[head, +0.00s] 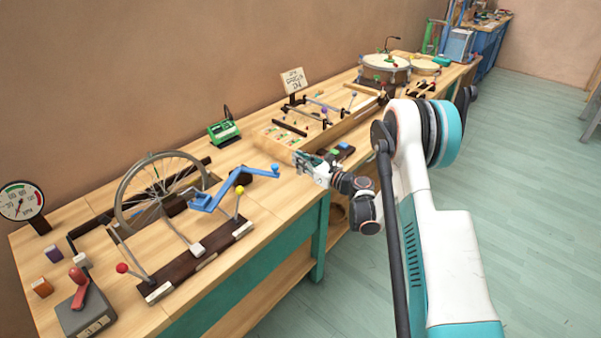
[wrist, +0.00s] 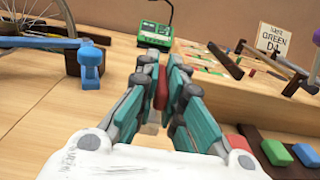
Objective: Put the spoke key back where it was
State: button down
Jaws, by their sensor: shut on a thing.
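My gripper (head: 298,157) is over the workbench, right of the blue crank. In the wrist view my gripper (wrist: 161,75) is closed on a small red piece (wrist: 161,90), which looks like the spoke key. The fingers hide most of it, so its shape is unclear. The piece cannot be made out in the head view. A spoked wheel (head: 123,205) stands on the bench to the left; part of it also shows in the wrist view (wrist: 38,18). I cannot pick out a marked place for the key.
A blue crank (head: 235,183) and levers stand left of my gripper. A green device (head: 223,131) is behind it. A slanted wooden board with a sign (head: 293,80) and rods lies beyond. A dark strip with coloured buttons (wrist: 255,145) is at right. Bare bench lies left of my fingers.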

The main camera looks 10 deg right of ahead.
jog(key=shift+f+b, duration=0.7)
jog(key=shift+f, duration=1.35)
jog(key=shift+f, duration=0.1)
jog(key=c, duration=1.7)
grip_release()
